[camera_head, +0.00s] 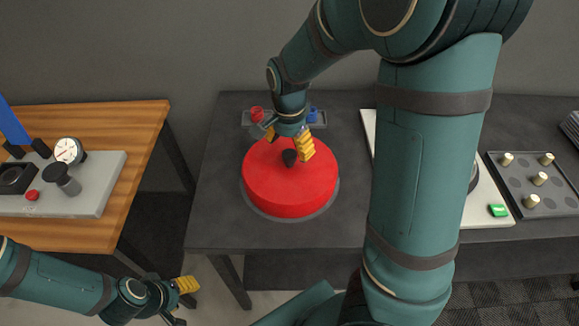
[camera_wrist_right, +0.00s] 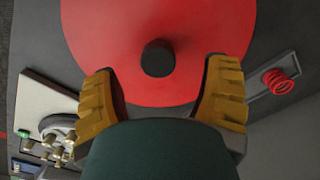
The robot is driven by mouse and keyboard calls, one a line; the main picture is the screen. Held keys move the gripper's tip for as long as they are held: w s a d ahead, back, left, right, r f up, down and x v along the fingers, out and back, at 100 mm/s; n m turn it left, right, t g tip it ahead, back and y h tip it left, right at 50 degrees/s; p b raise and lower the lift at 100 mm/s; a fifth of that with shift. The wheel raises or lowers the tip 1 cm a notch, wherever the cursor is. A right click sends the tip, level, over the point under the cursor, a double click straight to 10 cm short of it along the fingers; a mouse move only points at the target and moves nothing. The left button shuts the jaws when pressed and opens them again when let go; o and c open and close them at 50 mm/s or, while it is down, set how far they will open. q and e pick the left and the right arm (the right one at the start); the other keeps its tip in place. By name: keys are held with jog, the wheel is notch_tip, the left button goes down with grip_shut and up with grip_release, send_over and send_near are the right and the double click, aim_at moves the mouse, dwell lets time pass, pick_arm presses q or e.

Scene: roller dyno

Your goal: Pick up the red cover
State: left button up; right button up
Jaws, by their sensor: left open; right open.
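The red cover (camera_head: 283,192) is a thick round red disc with a black knob (camera_head: 289,157) at its centre. It sits on a round grey base on the dark table. My right gripper (camera_head: 287,140) is open above the cover, close to the knob. In the right wrist view the red cover (camera_wrist_right: 205,35) fills the top. Its knob (camera_wrist_right: 158,58) stands ahead of and between the two yellow fingers (camera_wrist_right: 165,90), with clear gaps on both sides. My left gripper (camera_head: 184,300) is low at the left, in front of the tables, apart from the cover.
Behind the cover is a tray with a red spring (camera_head: 257,114) and a blue part (camera_head: 312,114). A wooden table (camera_head: 145,135) at left holds a gauge (camera_head: 69,151) panel. At right are a white board (camera_head: 480,215) and a peg tray (camera_head: 530,185). My right arm hides part of the dark table.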

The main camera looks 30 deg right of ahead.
notch_tip(320, 180, down, 3)
jog(key=shift+s+f+b, duration=0.1)
jog(key=shift+f+b, duration=0.1)
jog(key=shift+b, duration=0.3)
jog(key=shift+r, duration=0.1)
jog(key=c, duration=0.3)
grip_shut()
notch_tip(320, 180, up, 10)
jog(key=p, duration=0.4)
jog(key=shift+r, duration=0.15)
notch_tip(320, 180, up, 6)
jog(key=p, duration=0.7)
send_over(289, 153)
jog(key=shift+d+r, duration=0.1)
jog(key=shift+r, duration=0.05)
